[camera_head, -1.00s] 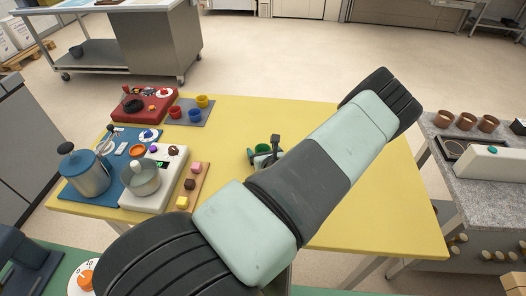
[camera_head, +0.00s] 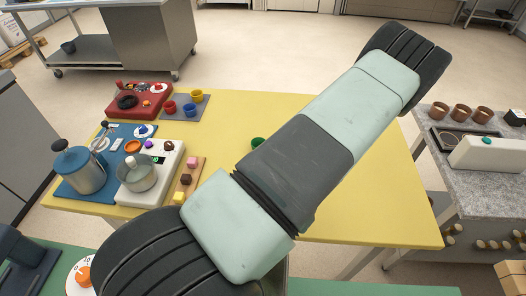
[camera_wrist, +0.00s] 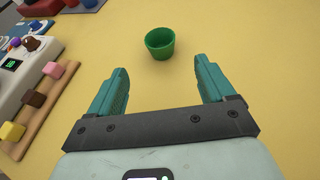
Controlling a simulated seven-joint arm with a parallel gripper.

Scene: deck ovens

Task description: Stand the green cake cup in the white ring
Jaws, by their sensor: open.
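The green cake cup (camera_wrist: 160,43) stands upright and empty on the yellow table in the wrist view. In the head view the green cup (camera_head: 258,143) shows just past my arm, partly hidden by it. My gripper (camera_wrist: 163,76) is open and empty, its two teal fingers apart. The cup is beyond the fingertips, roughly in line with the gap, and not touched. My gripper is hidden behind my arm in the head view. A white ring (camera_head: 147,130) shows on the blue board; another pale round piece is on the red board. I cannot tell which is meant.
Left of the cup is a wooden strip (camera_wrist: 38,105) with pink, brown and yellow cubes. Beyond it are a white device (camera_head: 152,172) with a pot, a kettle (camera_head: 82,172), and a grey mat (camera_head: 184,116) with red, blue and yellow cups. The table's middle and right are clear.

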